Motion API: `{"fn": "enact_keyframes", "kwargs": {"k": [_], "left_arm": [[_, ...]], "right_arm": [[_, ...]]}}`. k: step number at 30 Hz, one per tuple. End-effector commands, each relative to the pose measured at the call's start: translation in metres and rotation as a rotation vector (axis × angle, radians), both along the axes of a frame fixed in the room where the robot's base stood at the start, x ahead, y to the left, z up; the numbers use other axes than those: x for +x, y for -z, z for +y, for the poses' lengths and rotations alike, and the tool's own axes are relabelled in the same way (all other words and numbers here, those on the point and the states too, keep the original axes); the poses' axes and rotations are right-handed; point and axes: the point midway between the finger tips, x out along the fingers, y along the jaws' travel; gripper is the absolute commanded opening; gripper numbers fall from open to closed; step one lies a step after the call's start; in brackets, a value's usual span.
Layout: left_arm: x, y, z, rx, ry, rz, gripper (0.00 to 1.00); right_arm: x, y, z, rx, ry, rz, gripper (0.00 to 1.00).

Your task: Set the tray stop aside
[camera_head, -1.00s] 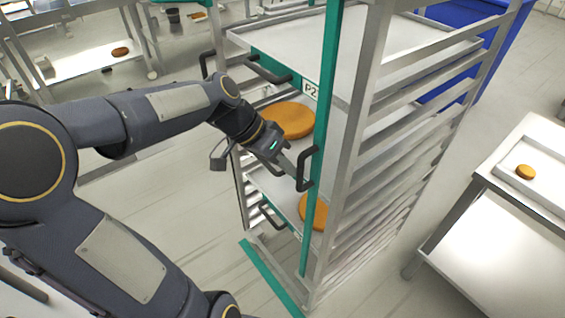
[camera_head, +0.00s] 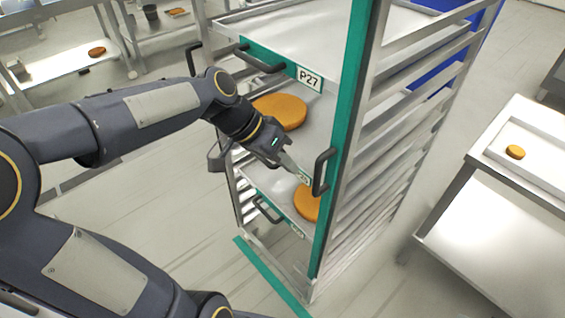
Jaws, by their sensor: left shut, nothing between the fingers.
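The tray stop appears to be the green upright bar (camera_head: 341,130) along the front right post of the metal rack (camera_head: 430,45). A black handle (camera_head: 321,172) sticks out from it. The bar stands upright at the rack's front. My left gripper (camera_head: 299,176) is shut and empty, with its fingertips just left of the handle, in front of the middle tray. I cannot tell whether they touch anything. My right gripper is not in view.
Trays with black handles sit in the rack; the top one bears a P27 label (camera_head: 309,78). Round orange cakes lie on the middle tray (camera_head: 279,112) and the lower tray (camera_head: 307,203). A steel table (camera_head: 455,205) stands at right. Floor at the front left is clear.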

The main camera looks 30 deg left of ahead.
Motion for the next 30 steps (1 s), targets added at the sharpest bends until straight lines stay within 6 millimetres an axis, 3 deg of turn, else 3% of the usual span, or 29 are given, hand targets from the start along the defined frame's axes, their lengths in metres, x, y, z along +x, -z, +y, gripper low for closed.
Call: {"fn": "enact_keyframes", "kwargs": {"k": [15, 30], "left_arm": [[-0.022, -0.072, 0.048, 0.002, -0.003, -0.006, 0.0], [-0.026, -0.081, 0.055, 0.001, -0.003, -0.004, 0.0]], "right_arm": [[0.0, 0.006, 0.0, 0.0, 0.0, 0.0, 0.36], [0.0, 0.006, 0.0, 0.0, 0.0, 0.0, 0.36]]}}
